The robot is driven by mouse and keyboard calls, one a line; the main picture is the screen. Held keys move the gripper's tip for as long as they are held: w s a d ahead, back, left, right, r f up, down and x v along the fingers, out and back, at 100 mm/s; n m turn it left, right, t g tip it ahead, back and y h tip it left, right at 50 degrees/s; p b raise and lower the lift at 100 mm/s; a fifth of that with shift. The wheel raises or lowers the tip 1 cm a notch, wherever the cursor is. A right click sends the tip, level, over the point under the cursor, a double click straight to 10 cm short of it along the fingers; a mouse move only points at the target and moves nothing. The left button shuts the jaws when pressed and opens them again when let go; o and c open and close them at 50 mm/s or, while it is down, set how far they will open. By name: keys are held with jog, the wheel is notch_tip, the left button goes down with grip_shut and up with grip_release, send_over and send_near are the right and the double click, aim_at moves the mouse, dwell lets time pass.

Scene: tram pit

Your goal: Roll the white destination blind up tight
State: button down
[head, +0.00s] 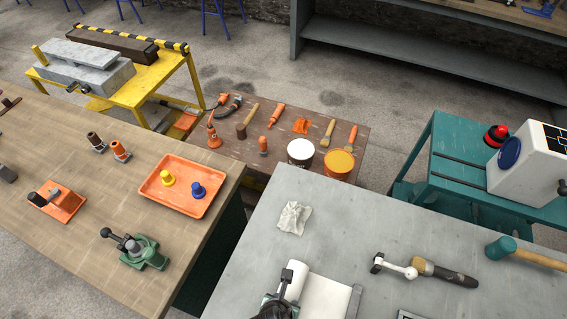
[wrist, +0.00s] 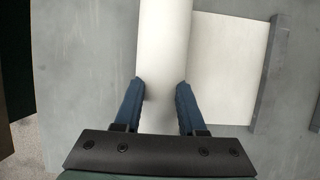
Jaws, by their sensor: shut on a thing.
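The white destination blind (head: 325,290) lies on the grey metal bench near its front edge. In the wrist view the blind (wrist: 228,75) is partly a thick roll on the left, with a flat sheet running right to a grey bar (wrist: 272,70). My gripper (wrist: 161,84) has its two blue fingers on either side of the roll, shut on it. In the head view my gripper (head: 280,303) is at the left side of the blind, at the bottom of the picture, and hides part of the roll. The near part of the blind is out of view there.
A crumpled white cloth (head: 293,218) lies behind the blind on the grey bench. The wooden bench (head: 100,220) is left, across a gap.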

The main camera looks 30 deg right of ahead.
jog(key=shift+s+d+r+p, duration=0.1)
jog(key=shift+s+d+p, duration=0.6)
jog(key=shift+s, duration=0.35)
jog(key=shift+s+d+r+p, duration=0.1)
jog(key=shift+s+d+p, duration=0.45)
jog(key=shift+s+d, duration=0.35)
jog(key=shift+s+d+f+p, duration=0.1)
jog(key=shift+s+d+p, duration=0.2)
jog(key=shift+s+d, duration=0.55)
jog(key=shift+s+d+p, duration=0.3)
jog(key=shift+s+d, duration=0.15)
jog(key=shift+s, duration=0.65)
jog(key=shift+s+d+f+p, duration=0.1)
jog(key=shift+s+d+p, duration=0.2)
jog(key=shift+s+d, duration=0.55)
jog(key=shift+s+a, duration=0.1)
jog(key=shift+a, duration=0.15)
jog(key=shift+c, duration=2)
grip_release()
jog(key=b+v, duration=0.1)
jog(key=v, duration=1.2)
